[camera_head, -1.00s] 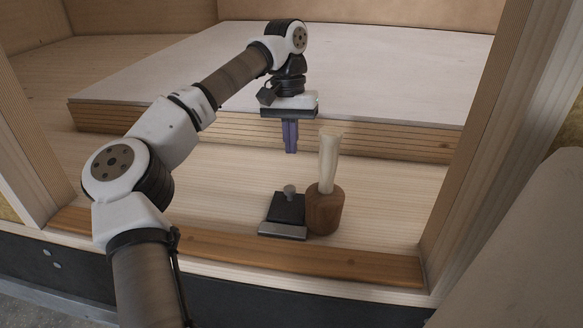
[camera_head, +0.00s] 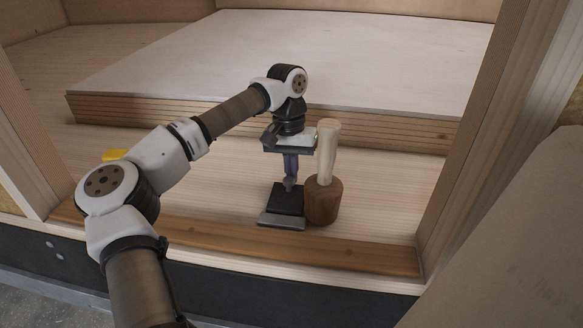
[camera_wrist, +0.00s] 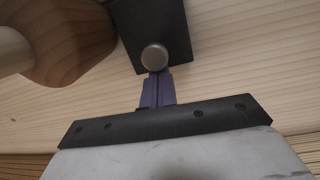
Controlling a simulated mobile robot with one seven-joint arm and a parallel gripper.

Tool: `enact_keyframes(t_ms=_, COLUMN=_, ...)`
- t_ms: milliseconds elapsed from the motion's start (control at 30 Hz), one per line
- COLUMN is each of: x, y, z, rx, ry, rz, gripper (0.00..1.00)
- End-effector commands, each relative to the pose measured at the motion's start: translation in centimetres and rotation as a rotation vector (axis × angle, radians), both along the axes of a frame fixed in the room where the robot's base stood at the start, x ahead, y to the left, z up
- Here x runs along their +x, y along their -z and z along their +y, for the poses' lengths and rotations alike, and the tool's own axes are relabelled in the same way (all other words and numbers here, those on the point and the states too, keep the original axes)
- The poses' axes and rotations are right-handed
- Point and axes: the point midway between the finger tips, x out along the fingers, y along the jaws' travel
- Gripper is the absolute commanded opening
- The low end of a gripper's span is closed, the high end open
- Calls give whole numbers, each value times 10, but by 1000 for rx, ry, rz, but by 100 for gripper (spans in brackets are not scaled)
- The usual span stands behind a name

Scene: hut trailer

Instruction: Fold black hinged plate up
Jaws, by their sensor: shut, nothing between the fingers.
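The black hinged plate (camera_head: 287,200) lies flat on the wooden floor, with a grey metal strip (camera_head: 281,221) along its near edge. It also shows in the wrist view (camera_wrist: 165,30), with a round grey knob (camera_wrist: 154,57) on it. My gripper (camera_head: 290,182) points down over the far part of the plate, its purple fingers shut and empty. In the wrist view the fingertips (camera_wrist: 156,76) are right beside the knob; I cannot tell whether they touch it. In the head view the fingers partly hide the knob.
A wooden mallet (camera_head: 323,202) stands upright on its head, close to the right of the plate, its pale handle beside my wrist. A raised wooden platform (camera_head: 300,60) lies behind. A wooden post stands at right. The floor left of the plate is clear.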

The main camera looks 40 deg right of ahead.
Motion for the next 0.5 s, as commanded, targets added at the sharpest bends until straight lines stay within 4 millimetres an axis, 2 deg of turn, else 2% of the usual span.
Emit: enact_keyframes(t_ms=500, x=-2, y=-5, z=3, rx=-92, ry=0, rz=-80, gripper=0)
